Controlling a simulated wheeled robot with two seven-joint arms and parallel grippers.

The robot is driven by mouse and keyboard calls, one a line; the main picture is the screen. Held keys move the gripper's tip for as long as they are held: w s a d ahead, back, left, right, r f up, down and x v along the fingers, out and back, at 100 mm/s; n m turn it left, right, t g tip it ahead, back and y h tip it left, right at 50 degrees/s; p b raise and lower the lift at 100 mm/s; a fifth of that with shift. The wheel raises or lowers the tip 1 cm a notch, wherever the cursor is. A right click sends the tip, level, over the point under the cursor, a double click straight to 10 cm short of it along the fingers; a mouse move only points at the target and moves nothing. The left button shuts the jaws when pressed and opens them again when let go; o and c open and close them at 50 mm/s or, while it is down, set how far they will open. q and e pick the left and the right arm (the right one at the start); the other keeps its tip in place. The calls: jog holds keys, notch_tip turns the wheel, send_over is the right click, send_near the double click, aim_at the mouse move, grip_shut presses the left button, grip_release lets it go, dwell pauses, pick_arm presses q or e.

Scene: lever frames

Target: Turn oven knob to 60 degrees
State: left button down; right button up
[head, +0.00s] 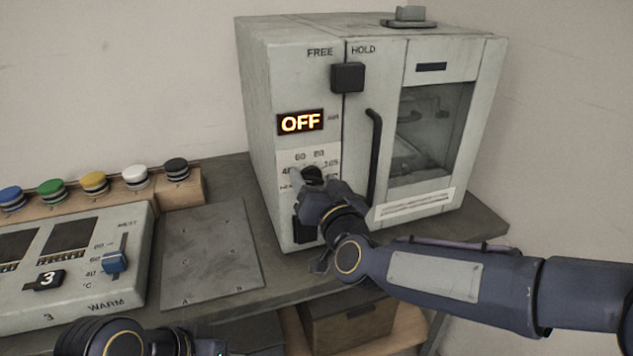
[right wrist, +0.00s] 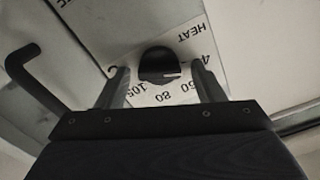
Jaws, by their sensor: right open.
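The oven (head: 262,150) is a pale grey box standing on the table, with a lit display (head: 301,122) that reads OFF. Its black knob (head: 311,174) sits below the display on a pale dial plate (head: 290,157) with printed numbers. My right gripper (head: 316,186) is at the knob and covers the lower part of the dial in the head view. In the right wrist view, the knob (right wrist: 160,66) lies between the two open fingers, with a gap visible on each side. A white mark shows on the knob's edge. My left arm shows at the bottom left; its fingers are not clearly visible.
The oven door has a black vertical handle (head: 374,155) close to the right gripper. A black block (head: 348,77) sits below FREE and HOLD. A control box (head: 75,265), a flat grey plate (head: 210,255) and several coloured buttons (head: 94,182) stand to the left.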

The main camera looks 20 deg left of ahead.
jog(key=c, duration=1)
jog(key=shift+f+m+b, duration=0.2)
jog(key=shift+m+b, duration=0.5)
jog(key=shift+b, duration=0.15)
jog(key=shift+d+m+b, duration=0.1)
jog(key=shift+m+b, duration=0.85)
jog(key=shift+m, duration=0.25)
jog(key=m+b, duration=0.2)
jog(key=m, duration=0.1)
jog(key=shift+m+b, duration=0.45)
jog(key=shift+m, duration=0.45)
